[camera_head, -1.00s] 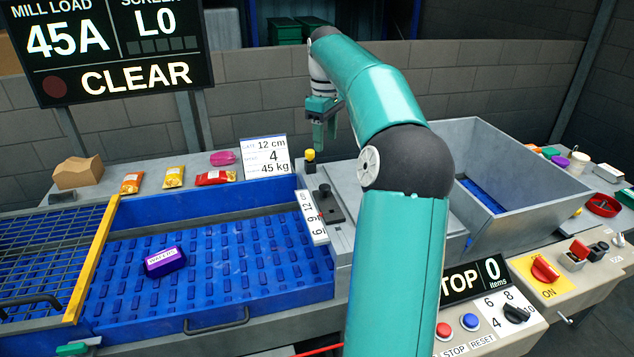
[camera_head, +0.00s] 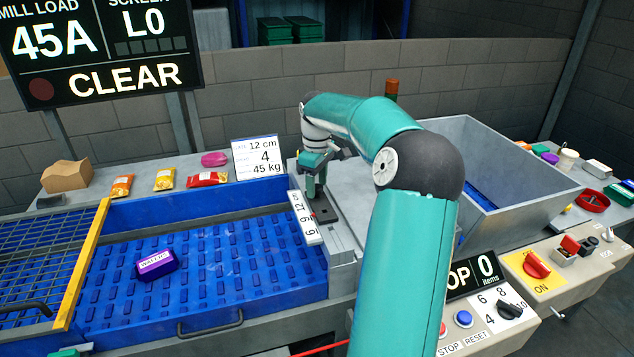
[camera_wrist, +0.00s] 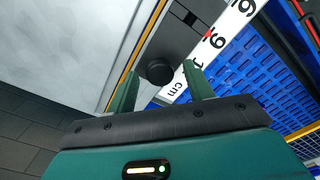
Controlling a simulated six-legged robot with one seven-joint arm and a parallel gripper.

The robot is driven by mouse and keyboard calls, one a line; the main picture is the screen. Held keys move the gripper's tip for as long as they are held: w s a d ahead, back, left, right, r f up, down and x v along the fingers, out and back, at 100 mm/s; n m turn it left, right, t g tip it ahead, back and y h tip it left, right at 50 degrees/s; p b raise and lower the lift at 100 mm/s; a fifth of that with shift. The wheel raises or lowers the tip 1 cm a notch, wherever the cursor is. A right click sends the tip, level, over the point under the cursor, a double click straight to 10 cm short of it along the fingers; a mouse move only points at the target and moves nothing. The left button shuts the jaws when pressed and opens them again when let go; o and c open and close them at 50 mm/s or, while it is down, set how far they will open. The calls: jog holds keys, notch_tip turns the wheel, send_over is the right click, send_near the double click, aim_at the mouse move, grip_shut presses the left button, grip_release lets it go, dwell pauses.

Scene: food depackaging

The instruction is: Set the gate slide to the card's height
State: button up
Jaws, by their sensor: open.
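The gate slide (camera_head: 325,211) is a dark block with a round black knob (camera_wrist: 159,71), running beside a white scale (camera_head: 306,218) marked 6, 9 and 12 cm. In the wrist view its red pointer (camera_wrist: 208,34) lies close to the 9. The card (camera_head: 258,157) stands behind the blue tray and reads 12 cm, 4 and 45 kg. My gripper (camera_head: 316,193) points down over the slide and hides the knob in the head view. In the wrist view my gripper (camera_wrist: 160,75) is open, with the knob between its fingertips; contact cannot be told.
A blue tray (camera_head: 240,319) holding a purple packet (camera_head: 156,264) lies left of the scale. Snack packets (camera_head: 207,179) and a cardboard box (camera_head: 68,176) sit on the back ledge. A grey hopper (camera_head: 535,185) stands right. A control panel (camera_head: 485,320) is at front right.

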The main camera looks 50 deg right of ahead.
jog(key=shift+c, duration=0.4)
grip_shut()
jog(key=shift+w+d+r, duration=0.1)
jog(key=shift+w+d, duration=0.35)
jog(key=shift+w, duration=0.3)
jog(key=shift+w+d+f, duration=0.1)
jog(key=shift+w+d, duration=0.35)
jog(key=shift+w, duration=0.35)
jog(key=shift+w+d+r, duration=0.1)
jog(key=shift+w+d, duration=0.35)
jog(key=shift+w, duration=0.3)
jog(key=shift+c, duration=1.8)
grip_release()
jog(key=o, duration=0.4)
jog(key=shift+w, duration=0.2)
jog(key=shift+o, duration=0.2)
jog(key=shift+s, duration=0.15)
notch_tip(320, 180, up, 14)
jog(key=shift+a, duration=0.1)
